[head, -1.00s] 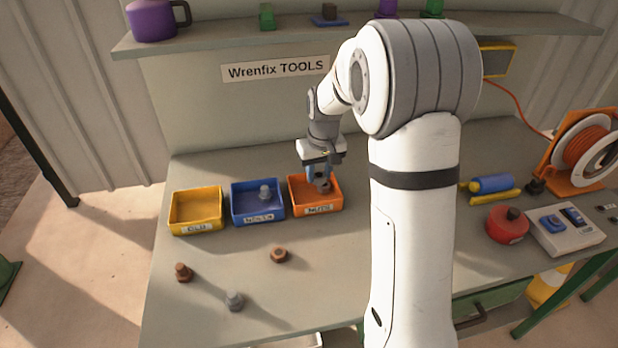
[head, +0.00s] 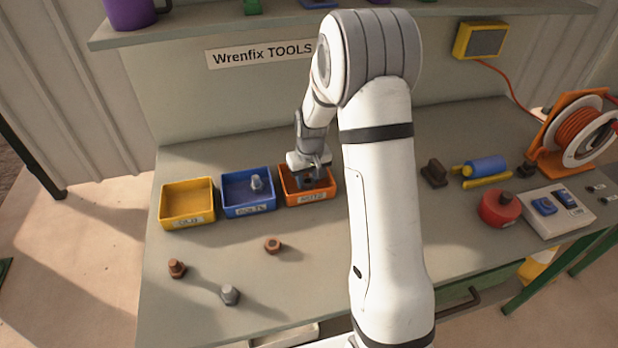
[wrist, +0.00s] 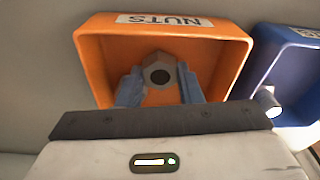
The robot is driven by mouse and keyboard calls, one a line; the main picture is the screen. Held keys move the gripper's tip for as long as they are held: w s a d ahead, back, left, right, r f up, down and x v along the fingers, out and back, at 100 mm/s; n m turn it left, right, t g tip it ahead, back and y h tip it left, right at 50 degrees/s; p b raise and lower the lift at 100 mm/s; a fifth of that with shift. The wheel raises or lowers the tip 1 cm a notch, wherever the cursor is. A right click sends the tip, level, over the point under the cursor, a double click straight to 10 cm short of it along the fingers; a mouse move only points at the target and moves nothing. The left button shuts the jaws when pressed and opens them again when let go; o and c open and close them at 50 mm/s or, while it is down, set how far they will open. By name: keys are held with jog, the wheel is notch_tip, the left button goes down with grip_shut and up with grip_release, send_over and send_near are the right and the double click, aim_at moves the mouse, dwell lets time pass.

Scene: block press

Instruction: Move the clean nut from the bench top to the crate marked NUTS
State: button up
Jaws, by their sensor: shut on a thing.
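The orange crate marked NUTS (head: 311,198) is the right one of three crates in a row on the bench. My gripper (head: 311,181) points down into it. In the wrist view its two blue fingers (wrist: 160,88) are shut on the grey clean nut (wrist: 160,70), one on each side. The nut is inside the crate's outline, near the label wall; I cannot tell if it touches the floor. In the head view the nut is mostly hidden by the fingers and crate wall.
The blue crate (head: 249,206) beside it holds a grey bolt (head: 256,183); a yellow crate (head: 188,219) stands left, empty. A rusty nut (head: 272,245), rusty bolt (head: 176,268) and grey bolt (head: 229,295) lie in front. A red round object (head: 499,211) is at right.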

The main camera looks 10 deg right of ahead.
aim_at(310, 185)
jog(key=shift+f, duration=0.3)
jog(key=o, duration=1)
jog(key=shift+r, duration=0.1)
notch_tip(310, 185, up, 12)
jog(key=s+b, duration=0.1)
jog(key=s, duration=0.1)
jog(key=s+r, duration=0.3)
jog(key=s, duration=1)
jog(key=s+a+r+m+t, duration=0.1)
jog(key=s+r, duration=0.3)
jog(key=s, duration=0.9)
jog(key=shift+a+m+t, duration=0.3)
jog(key=shift+w, duration=0.1)
